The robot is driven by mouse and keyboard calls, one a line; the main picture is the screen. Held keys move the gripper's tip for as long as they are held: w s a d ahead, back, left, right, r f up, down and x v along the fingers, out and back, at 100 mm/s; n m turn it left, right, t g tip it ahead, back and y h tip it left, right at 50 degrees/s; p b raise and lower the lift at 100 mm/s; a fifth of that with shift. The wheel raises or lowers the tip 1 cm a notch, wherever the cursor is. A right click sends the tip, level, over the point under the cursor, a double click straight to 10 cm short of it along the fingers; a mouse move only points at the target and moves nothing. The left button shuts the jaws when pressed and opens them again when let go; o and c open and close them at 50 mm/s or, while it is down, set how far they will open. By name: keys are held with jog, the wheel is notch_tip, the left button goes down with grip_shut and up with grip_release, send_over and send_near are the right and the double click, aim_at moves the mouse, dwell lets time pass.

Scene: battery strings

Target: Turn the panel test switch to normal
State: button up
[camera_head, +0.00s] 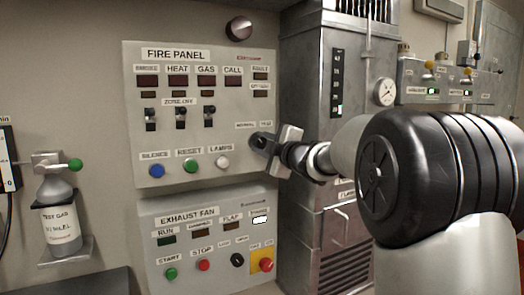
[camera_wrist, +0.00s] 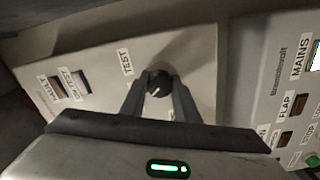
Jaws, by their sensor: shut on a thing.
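The panel test switch is a black round knob (camera_wrist: 158,82) on the fire panel (camera_head: 215,60). In the wrist view it sits between the two fingers of my gripper (camera_wrist: 158,90), which is shut on it. A small white mark shows on the lower left of the knob's face. The TEST label (camera_wrist: 126,62) is at the knob's upper left there; the NORMAL label is not visible in that view. In the head view my gripper (camera_head: 265,143) is at the panel's lower right, just below the small NORMAL and TEST labels, and largely hides the knob.
Below is the exhaust fan panel (camera_head: 190,218) with buttons and a red stop on yellow (camera_head: 265,265). Blue, green and white buttons lie left of my gripper. A grey metal cabinet (camera_head: 310,90) stands close at right. A test gas bottle (camera_head: 57,215) hangs at left.

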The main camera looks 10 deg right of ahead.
jog(key=shift+n+b, duration=0.35)
jog(key=shift+n, duration=0.35)
jog(key=o, duration=1)
jog(key=p+v, duration=0.1)
jog(key=v, duration=1.6)
jog(key=shift+s, duration=0.2)
